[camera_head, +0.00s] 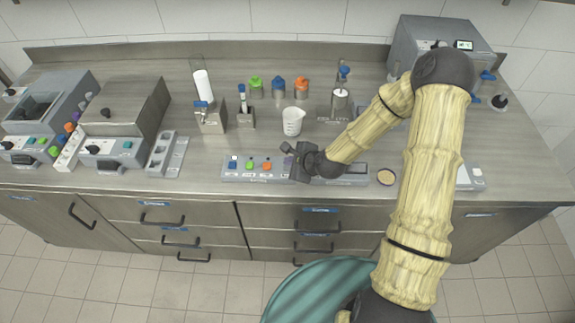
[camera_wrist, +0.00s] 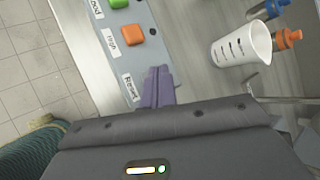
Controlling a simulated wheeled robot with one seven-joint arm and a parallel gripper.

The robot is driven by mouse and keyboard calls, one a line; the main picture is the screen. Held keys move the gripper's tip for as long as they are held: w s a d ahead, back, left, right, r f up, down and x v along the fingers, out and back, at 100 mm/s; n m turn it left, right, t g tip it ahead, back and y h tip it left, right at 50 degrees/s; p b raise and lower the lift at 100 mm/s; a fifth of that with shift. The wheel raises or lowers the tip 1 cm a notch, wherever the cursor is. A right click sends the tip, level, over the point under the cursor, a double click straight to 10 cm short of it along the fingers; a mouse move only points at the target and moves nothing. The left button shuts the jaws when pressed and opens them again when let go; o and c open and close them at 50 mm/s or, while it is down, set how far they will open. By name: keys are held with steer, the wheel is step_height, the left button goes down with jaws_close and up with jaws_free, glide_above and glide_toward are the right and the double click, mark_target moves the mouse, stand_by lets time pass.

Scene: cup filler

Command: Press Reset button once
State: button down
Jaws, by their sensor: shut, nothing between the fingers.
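The button panel (camera_head: 275,174) lies near the counter's front edge, with blue, green and orange buttons showing in the head view. In the wrist view the panel (camera_wrist: 107,15) shows the green button (camera_wrist: 118,3), the orange button (camera_wrist: 132,34) labelled "High", and the Reset label (camera_wrist: 131,87). My gripper (camera_head: 289,153) is at the panel's right end. In the wrist view its fingers (camera_wrist: 159,72) are shut and empty, beside the Reset label. The Reset button is not visible; the fingers cover that spot. I cannot tell whether the tips touch it.
A white measuring cup (camera_head: 293,121) stands behind the gripper; it also shows in the wrist view (camera_wrist: 242,45). Green, blue and orange-topped containers (camera_head: 278,87) stand farther back. A grey device with a display (camera_head: 355,170) lies right of the gripper. Counter left of the cup is partly clear.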

steer(key=shift+f, duration=0.45)
stand_by(0.4)
steer(key=shift+r, duration=0.1)
steer(key=shift+r+p, duration=0.5)
steer(key=shift+r, duration=0.35)
steer(key=shift+r, duration=0.1)
step_height(320, 180, up, 5)
steer(key=p, duration=0.4)
stand_by(0.9)
